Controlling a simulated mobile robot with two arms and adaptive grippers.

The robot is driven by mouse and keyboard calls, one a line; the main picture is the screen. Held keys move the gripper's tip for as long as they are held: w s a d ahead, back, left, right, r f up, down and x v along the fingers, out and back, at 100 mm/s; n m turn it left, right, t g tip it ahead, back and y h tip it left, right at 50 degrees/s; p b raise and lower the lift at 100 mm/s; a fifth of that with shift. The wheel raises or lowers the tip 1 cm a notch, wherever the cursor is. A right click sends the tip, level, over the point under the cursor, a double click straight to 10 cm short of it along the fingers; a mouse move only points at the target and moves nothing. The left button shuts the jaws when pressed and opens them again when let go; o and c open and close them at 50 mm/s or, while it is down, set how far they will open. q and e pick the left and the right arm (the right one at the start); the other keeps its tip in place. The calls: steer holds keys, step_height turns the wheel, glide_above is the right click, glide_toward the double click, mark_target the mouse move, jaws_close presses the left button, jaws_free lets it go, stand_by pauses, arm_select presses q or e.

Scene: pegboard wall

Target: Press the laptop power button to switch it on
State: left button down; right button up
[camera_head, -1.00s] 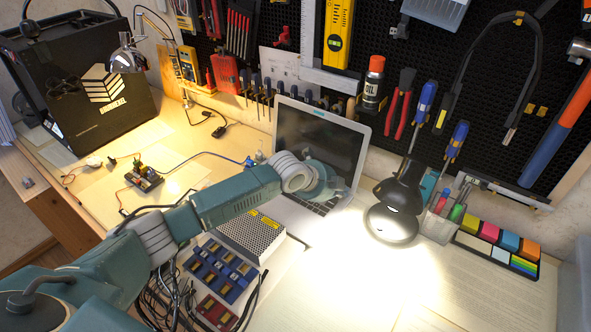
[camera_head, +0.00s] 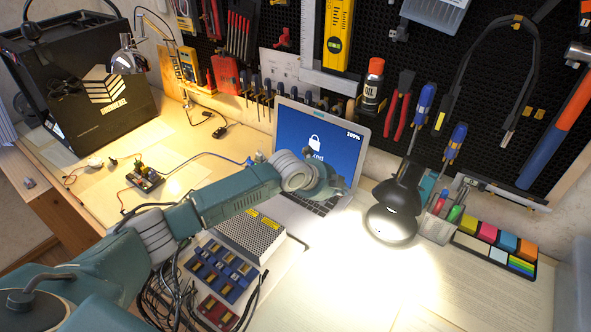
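The laptop (camera_head: 318,137) stands open on the desk in the middle of the view. Its screen is lit blue, with a white padlock and "100%" at the top right. Part of the keyboard (camera_head: 312,204) shows; my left arm covers the rest, and I cannot see the power button. My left gripper (camera_head: 336,184) is over the right side of the keyboard, in front of the screen's lower right part. Its fingers are too small and hidden to tell whether they are open or shut, or whether they touch the laptop. My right gripper is not in view.
A black desk lamp (camera_head: 396,205) stands close to the right of the laptop, beside a pen holder (camera_head: 437,226) and a sticky-note tray (camera_head: 497,246). A perforated metal box (camera_head: 250,236) and blue parts (camera_head: 218,270) lie below my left arm. The front right desk is clear apart from papers.

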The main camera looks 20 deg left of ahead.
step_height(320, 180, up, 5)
steer(key=p, duration=0.5)
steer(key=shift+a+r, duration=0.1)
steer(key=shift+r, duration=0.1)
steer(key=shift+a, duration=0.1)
